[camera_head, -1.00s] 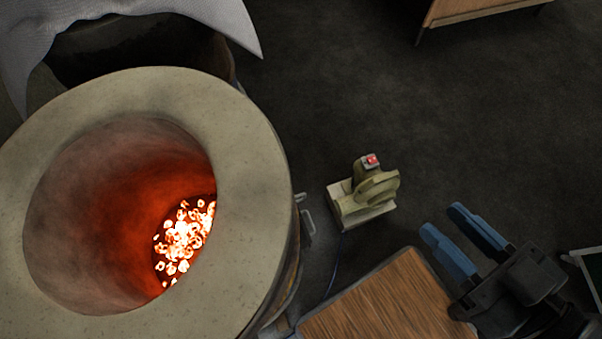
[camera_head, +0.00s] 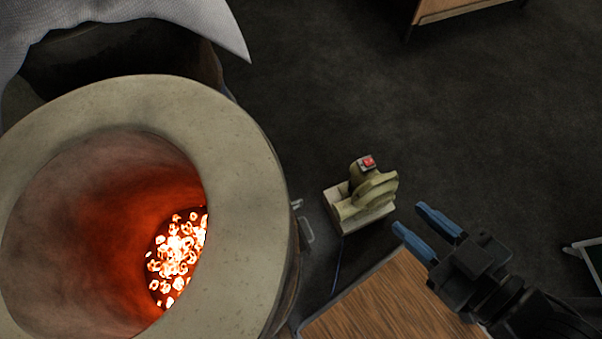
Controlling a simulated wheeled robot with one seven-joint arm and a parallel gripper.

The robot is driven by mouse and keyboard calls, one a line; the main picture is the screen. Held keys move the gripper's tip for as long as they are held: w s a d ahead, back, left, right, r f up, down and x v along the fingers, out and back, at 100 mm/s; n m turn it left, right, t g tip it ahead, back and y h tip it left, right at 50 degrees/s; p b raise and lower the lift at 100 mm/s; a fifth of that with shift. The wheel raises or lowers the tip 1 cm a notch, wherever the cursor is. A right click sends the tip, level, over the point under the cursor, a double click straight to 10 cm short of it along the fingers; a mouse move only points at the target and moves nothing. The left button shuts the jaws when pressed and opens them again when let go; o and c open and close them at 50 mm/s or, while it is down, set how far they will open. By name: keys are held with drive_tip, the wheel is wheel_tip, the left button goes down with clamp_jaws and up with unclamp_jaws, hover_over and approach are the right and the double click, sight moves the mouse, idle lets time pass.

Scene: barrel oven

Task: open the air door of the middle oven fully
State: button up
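A barrel oven (camera_head: 235,190) with a thick pale rim stands at the left, glowing orange inside with hot coals (camera_head: 178,258). Which oven in the row it is, I cannot tell. A small metal handle (camera_head: 304,225) sticks out from its right outer side, low down; it may belong to the air door, whose panel is hidden by the barrel's curve. My gripper (camera_head: 417,222) has two blue fingers, spread apart with nothing between them. It is right of the handle and clear of it, above the far edge of the wooden table.
A wooden tabletop (camera_head: 385,300) lies at the bottom centre. A blower (camera_head: 362,195) with a red switch stands on the floor beyond it. Another barrel, partly under a pale cloth (camera_head: 140,15), is behind the oven.

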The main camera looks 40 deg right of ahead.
drive_tip(key=w+d+f+n+g+b, duration=0.1)
drive_tip(key=w+f+g+b, duration=0.15)
drive_tip(key=f, duration=0.75)
drive_tip(key=w+f+n+g+b, duration=0.15)
drive_tip(key=f+b, duration=0.25)
drive_tip(key=f, duration=0.6)
drive_tip(key=n+g+y+b, duration=0.4)
drive_tip(key=n+g+b, duration=0.5)
drive_tip(key=b, duration=1.1)
hover_over(301, 200)
drive_tip(key=s+d, duration=0.1)
drive_tip(key=d, duration=0.2)
wheel_tip(301, 200, down, 34)
drive_tip(key=t, duration=0.1)
drive_tip(key=shift+n, duration=0.55)
drive_tip(key=b+x, duration=0.3)
drive_tip(key=x, duration=0.4)
drive_tip(key=shift+a+f, duration=0.1)
drive_tip(key=shift+a, duration=0.15)
drive_tip(key=shift+c, duration=0.2)
clamp_jaws()
drive_tip(key=shift+w, duration=0.1)
